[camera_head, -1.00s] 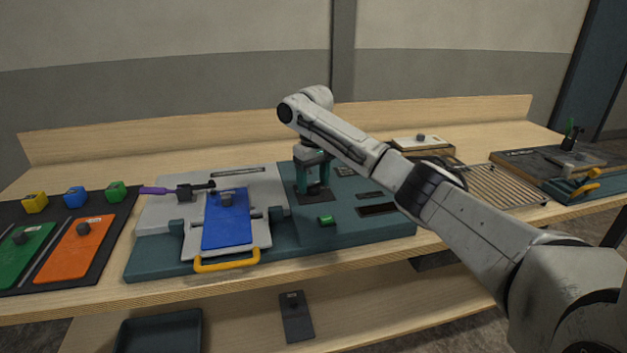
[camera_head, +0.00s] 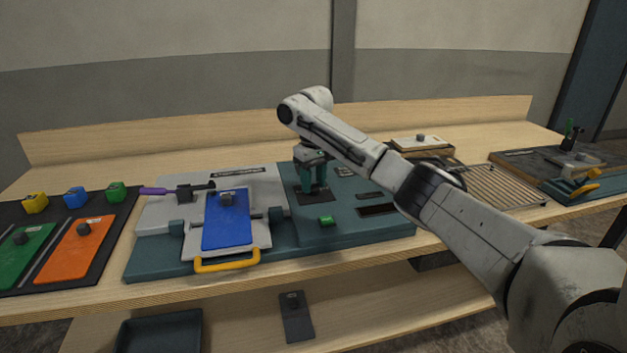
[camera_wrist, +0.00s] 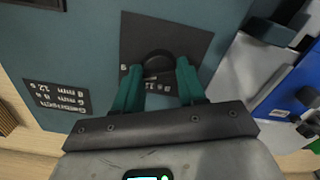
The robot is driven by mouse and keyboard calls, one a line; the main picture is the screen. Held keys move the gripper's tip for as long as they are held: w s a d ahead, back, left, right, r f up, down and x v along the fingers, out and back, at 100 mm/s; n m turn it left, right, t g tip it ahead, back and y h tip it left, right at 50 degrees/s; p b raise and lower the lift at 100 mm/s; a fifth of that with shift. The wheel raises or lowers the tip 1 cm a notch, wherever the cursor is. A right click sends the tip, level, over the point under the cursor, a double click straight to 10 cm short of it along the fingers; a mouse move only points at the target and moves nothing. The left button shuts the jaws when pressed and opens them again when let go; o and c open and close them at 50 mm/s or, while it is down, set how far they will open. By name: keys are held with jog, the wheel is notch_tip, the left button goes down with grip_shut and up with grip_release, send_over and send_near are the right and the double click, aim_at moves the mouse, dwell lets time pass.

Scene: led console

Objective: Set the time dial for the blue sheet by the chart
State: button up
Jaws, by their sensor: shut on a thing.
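The time dial (camera_wrist: 158,62) is a dark round knob on a black plate (camera_wrist: 136,32) with printed numbers, partly covered by my fingers. My gripper (camera_wrist: 158,82) has its two green fingers shut on the dial from either side. In the head view my gripper (camera_head: 313,190) points down onto the console, and the knob is hidden there. The blue sheet (camera_head: 226,228) lies on a grey carriage left of my gripper; its edge also shows in the wrist view (camera_wrist: 289,98). A dark label with millimetre and second values (camera_wrist: 57,95), seemingly the chart, appears upside down; it is small to read.
The teal console (camera_head: 355,225) has a green button (camera_head: 326,220) and dark slots in front of my gripper. A yellow handle (camera_head: 227,262) and purple-handled lever (camera_head: 160,190) are left. Orange (camera_head: 80,248) and green sheets lie further left. A wire rack (camera_head: 505,187) stands right.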

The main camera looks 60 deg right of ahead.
jog(key=shift+r+n+p, duration=0.2)
jog(key=shift+n+p, duration=0.1)
jog(key=shift+p, duration=0.45)
jog(key=shift+a+p, duration=0.1)
jog(key=shift+p, duration=0.45)
jog(key=shift+r+n+p, duration=0.1)
jog(key=shift+n+p, duration=0.8)
jog(key=shift+p, duration=0.2)
jog(key=shift+n+p, duration=0.75)
jog(key=shift+n, duration=0.15)
jog(key=n+p, duration=0.1)
jog(key=n, duration=0.2)
jog(key=shift+n+p, duration=0.3)
jog(key=shift+p, duration=0.05)
jog(key=n, duration=0.2)
jog(key=n+p, duration=0.1)
jog(key=n, duration=0.1)
jog(key=shift+f+n, duration=0.2)
jog(key=shift+n, duration=0.1)
jog(key=n+p, duration=0.1)
jog(key=n, duration=0.4)
jog(key=shift+w, duration=0.1)
